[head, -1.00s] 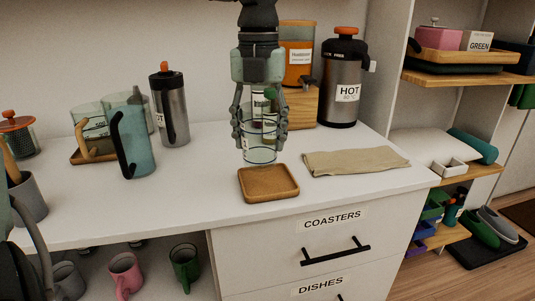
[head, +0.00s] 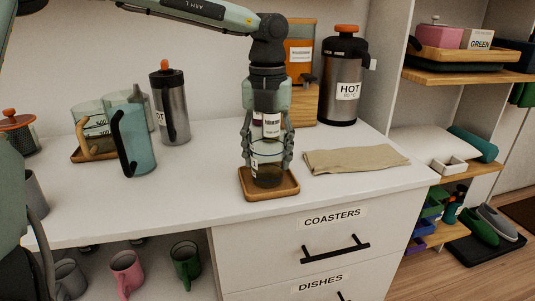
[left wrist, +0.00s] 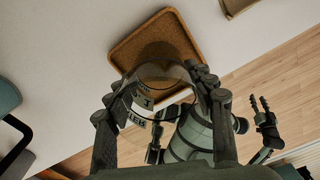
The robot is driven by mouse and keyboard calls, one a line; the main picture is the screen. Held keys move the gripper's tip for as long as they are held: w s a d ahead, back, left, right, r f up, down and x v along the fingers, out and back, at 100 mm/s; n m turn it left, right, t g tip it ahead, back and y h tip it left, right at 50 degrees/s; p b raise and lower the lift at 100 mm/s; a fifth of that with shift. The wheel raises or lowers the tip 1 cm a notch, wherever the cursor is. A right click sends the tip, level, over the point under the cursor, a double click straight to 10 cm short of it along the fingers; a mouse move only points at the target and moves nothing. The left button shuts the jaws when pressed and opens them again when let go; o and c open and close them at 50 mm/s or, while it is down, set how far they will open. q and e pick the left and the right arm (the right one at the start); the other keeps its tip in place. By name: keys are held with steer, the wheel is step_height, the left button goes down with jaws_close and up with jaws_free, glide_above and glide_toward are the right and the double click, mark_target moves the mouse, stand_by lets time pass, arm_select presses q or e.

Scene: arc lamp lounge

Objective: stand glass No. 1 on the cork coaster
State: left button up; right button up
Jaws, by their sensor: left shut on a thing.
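My left gripper (head: 267,157) points straight down and is shut on a clear glass with a white label (head: 267,177). The glass is upright, with its lower end over the middle of the square brown cork coaster (head: 287,187). I cannot tell whether its base touches the coaster. In the left wrist view the glass (left wrist: 150,98) sits between the fingers, its label only partly readable. The coaster (left wrist: 130,48) lies beyond it with a dark shadow on it. My right gripper (left wrist: 263,112) shows small at the right there; its opening is unclear.
A folded tan cloth (head: 355,160) lies right of the coaster. A blue-green jug (head: 138,150), a steel flask (head: 171,110) and glasses on a wooden tray stand to the left. The HOT dispenser (head: 342,85) stands behind. The counter's front edge is close to the coaster.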

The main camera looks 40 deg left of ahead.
arm_select(q)
steer(key=o, duration=1.3)
arm_select(e)
steer(key=shift+d+r, duration=0.35)
steer(key=shift+r, duration=0.1)
arm_select(q)
steer(key=shift+r, duration=0.1)
arm_select(e)
steer(key=shift+r, duration=0.1)
arm_select(q)
steer(key=shift+r, duration=6.05)
arm_select(e)
steer(key=shift+s+a+f, duration=0.1)
steer(key=shift+a+f, duration=0.05)
steer(key=shift+f, duration=0.75)
